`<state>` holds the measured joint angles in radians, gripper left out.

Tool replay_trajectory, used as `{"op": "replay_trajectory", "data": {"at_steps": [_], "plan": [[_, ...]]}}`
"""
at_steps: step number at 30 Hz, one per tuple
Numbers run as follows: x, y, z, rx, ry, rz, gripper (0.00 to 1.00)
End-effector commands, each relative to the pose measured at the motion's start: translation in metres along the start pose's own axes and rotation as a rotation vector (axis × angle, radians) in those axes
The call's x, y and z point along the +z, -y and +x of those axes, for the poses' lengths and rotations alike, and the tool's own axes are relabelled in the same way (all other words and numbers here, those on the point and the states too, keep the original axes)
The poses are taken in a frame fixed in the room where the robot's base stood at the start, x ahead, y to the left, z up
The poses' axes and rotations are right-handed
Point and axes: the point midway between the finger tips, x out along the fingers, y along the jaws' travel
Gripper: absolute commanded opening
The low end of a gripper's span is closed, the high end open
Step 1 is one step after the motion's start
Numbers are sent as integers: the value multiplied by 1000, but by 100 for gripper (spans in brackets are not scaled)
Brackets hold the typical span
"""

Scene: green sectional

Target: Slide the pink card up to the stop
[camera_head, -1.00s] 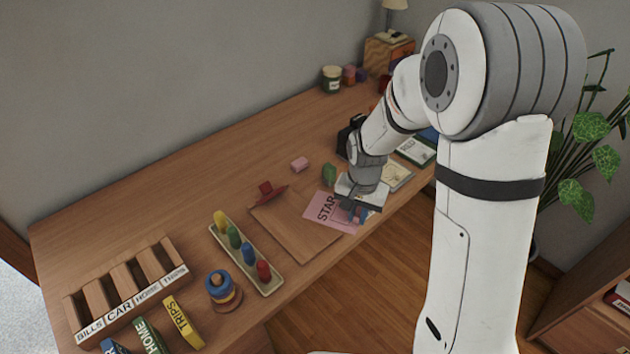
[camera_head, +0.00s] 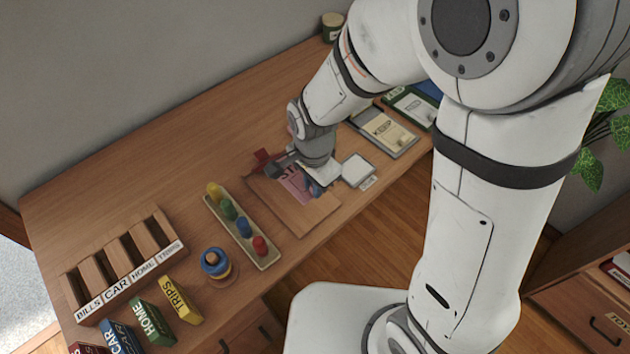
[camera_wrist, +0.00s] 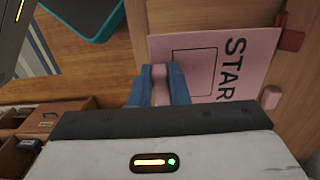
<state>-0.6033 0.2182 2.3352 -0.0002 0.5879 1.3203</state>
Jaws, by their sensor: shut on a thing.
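The pink card (camera_head: 296,187), printed with "STAR", lies flat on the wooden board (camera_head: 298,224), near its red stop (camera_head: 263,157). In the wrist view the lettered end of the card (camera_wrist: 205,48) is close to the red stop (camera_wrist: 290,40); I cannot tell whether they touch. My gripper (camera_head: 318,190) is low over the card's right end. In the wrist view its blue fingers (camera_wrist: 158,88) are closed on a small upright pink piece at the card's end away from the stop. My arm hides part of the card in the head view.
A tray of coloured pegs (camera_head: 242,232) stands just left of the board. A stacking toy (camera_head: 215,263) and a labelled rack (camera_head: 125,265) are further left. A framed "KEEP" card (camera_head: 382,130) lies to the right. A small pink block (camera_wrist: 271,97) is beside the card.

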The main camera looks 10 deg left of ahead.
Motion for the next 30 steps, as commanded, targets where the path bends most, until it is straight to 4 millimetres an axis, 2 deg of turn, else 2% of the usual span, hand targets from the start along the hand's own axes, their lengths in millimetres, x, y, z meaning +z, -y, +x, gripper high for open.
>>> {"op": "replay_trajectory", "data": {"at_steps": [1, 23, 30], "plan": [[1, 1, 8, 0, 0, -2, 0], [2, 8, 65, 0, 0, -5, 0], [2, 18, 81, 0, 0, -6, 0]]}}
